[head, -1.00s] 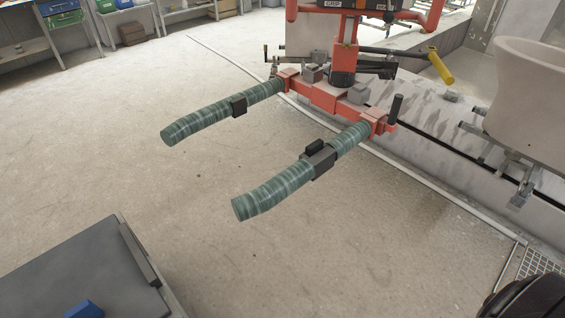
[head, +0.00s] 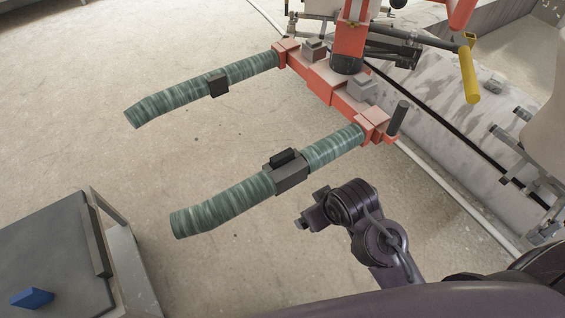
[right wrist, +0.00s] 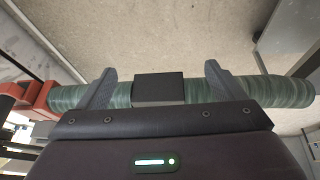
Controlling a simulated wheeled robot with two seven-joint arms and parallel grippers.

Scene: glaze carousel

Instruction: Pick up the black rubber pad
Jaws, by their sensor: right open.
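Two green-wrapped arms reach out from an orange lifting frame. The near arm (head: 220,204) carries a dark grey block (head: 291,178) with a small black pad (head: 283,157) on it. The far arm carries one black block (head: 218,85). My right gripper (head: 310,209) is just right of the near arm and its dark block in the head view. In the right wrist view my right gripper (right wrist: 158,80) is open and empty. Its fingers stand apart on either side of a dark block (right wrist: 160,88) on the green arm. I cannot tell whether they touch anything. My left gripper is out of view.
The orange frame (head: 331,88) with a yellow handle (head: 470,75) stands at the upper right. A grey-topped cart (head: 45,250) with a blue piece (head: 32,298) is at the lower left. The floor around the arms is clear.

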